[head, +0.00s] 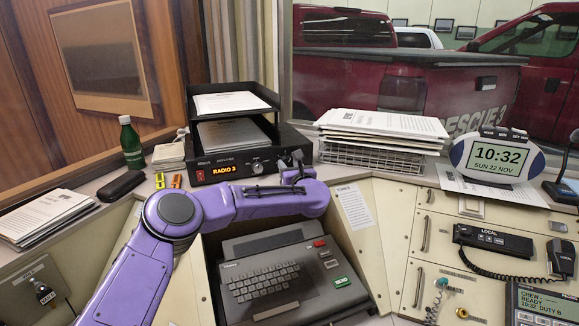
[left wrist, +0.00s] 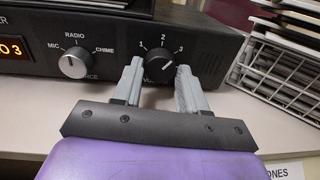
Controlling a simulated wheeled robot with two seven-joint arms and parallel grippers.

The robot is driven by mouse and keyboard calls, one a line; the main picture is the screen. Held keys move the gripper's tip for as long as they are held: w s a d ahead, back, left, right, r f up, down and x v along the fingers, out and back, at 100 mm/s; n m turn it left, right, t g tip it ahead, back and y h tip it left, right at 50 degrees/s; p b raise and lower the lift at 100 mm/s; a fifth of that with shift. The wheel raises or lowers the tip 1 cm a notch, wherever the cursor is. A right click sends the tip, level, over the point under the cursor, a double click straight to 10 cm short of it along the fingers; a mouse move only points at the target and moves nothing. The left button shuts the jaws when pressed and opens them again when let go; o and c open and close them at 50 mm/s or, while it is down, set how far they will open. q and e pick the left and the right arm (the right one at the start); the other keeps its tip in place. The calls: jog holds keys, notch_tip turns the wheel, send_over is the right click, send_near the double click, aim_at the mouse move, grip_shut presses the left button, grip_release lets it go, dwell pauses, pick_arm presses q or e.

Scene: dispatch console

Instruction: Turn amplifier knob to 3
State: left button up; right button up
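The amplifier (head: 215,160) is a black box on the counter with an amber display reading RADIO 3. In the left wrist view its right knob (left wrist: 159,66) is black, marked 1, 2, 3, and its white pointer leans up and right, toward the 3. A second knob (left wrist: 75,63), marked MIC, RADIO and CHIME, points up to RADIO. My left gripper (left wrist: 159,72) is open, its grey fingers on either side of the right knob; I cannot tell whether they touch it. In the head view my left gripper (head: 293,162) is at the amplifier's right end and hides that knob. My right gripper is not in view.
A black paper tray (head: 262,94) stands on the amplifier. A wire basket (head: 345,155) with papers is close on the right. A green bottle (head: 131,142) stands at left. A keyboard terminal (head: 270,275) sits below my left arm. A clock (head: 496,160) is far right.

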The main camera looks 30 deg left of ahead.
pick_arm(q)
jog(key=c, duration=0.5)
jog(key=shift+f+m+b, duration=0.1)
jog(key=shift+m+b, duration=0.5)
jog(key=shift+m, duration=0.9)
jog(key=o, duration=1.1)
jog(key=shift+c, duration=0.2)
